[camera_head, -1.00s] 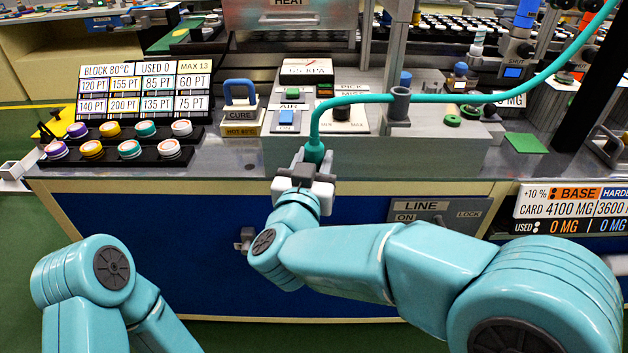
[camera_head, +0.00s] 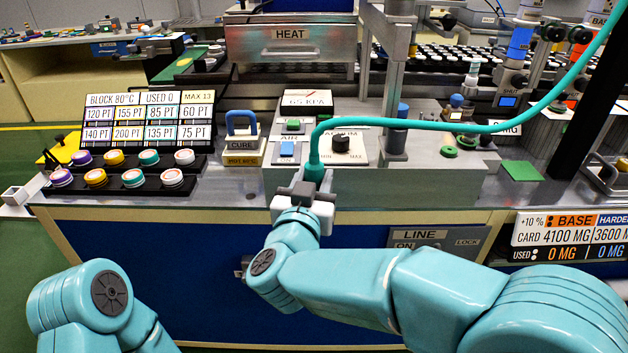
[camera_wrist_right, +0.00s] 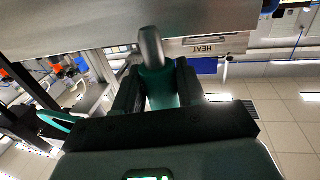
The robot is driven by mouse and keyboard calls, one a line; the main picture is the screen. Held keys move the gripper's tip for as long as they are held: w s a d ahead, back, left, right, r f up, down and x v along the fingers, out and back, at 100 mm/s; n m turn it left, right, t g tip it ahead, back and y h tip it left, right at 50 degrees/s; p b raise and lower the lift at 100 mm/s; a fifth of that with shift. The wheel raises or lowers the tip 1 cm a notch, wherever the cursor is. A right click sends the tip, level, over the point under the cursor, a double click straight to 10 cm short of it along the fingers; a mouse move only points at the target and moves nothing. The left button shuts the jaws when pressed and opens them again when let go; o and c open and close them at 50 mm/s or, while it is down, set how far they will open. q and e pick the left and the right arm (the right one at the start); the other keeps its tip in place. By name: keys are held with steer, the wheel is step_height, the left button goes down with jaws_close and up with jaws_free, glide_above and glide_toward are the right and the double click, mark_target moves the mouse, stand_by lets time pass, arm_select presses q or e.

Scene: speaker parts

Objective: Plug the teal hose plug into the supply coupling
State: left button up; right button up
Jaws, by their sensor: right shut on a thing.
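The teal hose plug (camera_head: 314,171) is held upright in my right gripper (camera_head: 306,190), at the counter's front edge in the head view. In the right wrist view, the right gripper (camera_wrist_right: 155,92) is shut around the plug's teal body (camera_wrist_right: 162,90), and its grey tip (camera_wrist_right: 151,46) sticks out beyond the fingers. The teal hose (camera_head: 440,125) rises from the plug, bends right and runs up to the top right. A small grey fitting (camera_head: 241,266) shows on the blue front, partly behind my right arm; I cannot tell whether it is the supply coupling. My left gripper is out of view.
A grey control box (camera_head: 430,168) with AIR and vacuum controls stands behind the plug. A grey post (camera_head: 394,130) stands near the hose. A LINE panel (camera_head: 440,240) is on the front.

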mark_target(313, 166)
steer(key=shift+r+p, duration=1.65)
steer(key=shift+r, duration=0.3)
